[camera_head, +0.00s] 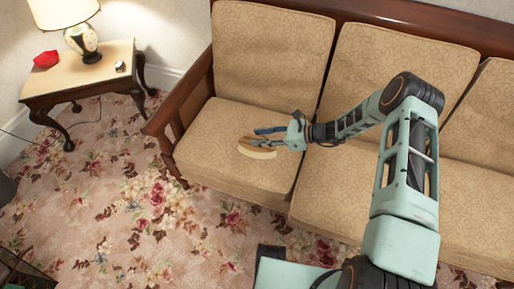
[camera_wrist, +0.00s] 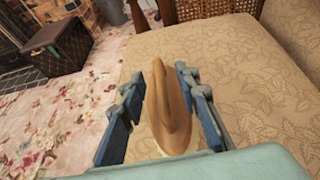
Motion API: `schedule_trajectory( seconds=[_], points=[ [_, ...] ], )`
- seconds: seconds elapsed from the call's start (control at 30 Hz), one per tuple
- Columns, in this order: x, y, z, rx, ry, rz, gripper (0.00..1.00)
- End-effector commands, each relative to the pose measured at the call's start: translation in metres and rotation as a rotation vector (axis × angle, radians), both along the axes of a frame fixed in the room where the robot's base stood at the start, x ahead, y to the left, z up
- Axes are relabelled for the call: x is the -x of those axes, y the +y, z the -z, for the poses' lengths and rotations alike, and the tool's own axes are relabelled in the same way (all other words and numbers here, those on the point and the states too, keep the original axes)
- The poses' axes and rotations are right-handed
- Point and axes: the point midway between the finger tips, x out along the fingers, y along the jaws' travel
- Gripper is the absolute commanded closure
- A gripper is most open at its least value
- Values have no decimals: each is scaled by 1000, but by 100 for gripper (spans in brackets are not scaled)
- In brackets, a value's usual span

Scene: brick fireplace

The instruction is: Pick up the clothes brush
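The clothes brush (camera_head: 261,153) lies on the left seat cushion of the sofa, with a brown wooden back and a pale cream edge in the head view. In the wrist view the brush (camera_wrist: 172,105) shows its tan wooden handle standing up between my two fingers. My gripper (camera_head: 262,137) is at the brush, with its blue-padded fingers apart. In the wrist view a gap shows between the handle and each finger. The brush's underside is hidden.
The sofa's wooden armrest (camera_head: 178,108) and back cushion (camera_head: 272,50) border the seat. A side table (camera_head: 85,77) with a lamp (camera_head: 82,38) and a red object (camera_head: 46,60) stands left. A brown case (camera_wrist: 60,45) is on the floral carpet. The seat around the brush is clear.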

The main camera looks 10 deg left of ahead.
Motion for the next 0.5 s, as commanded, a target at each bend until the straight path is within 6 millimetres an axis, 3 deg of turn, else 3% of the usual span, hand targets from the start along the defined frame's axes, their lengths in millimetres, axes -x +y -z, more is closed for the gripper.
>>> schedule_trajectory(
  seconds=[0.1, 0.3, 0.5],
  points=[
    [0, 11, 6, 1, 0, 0, 70],
    [0, 12, 6, 1, 1, 1, 70],
    [0, 12, 6, 1, 0, 0, 91]
  ],
)
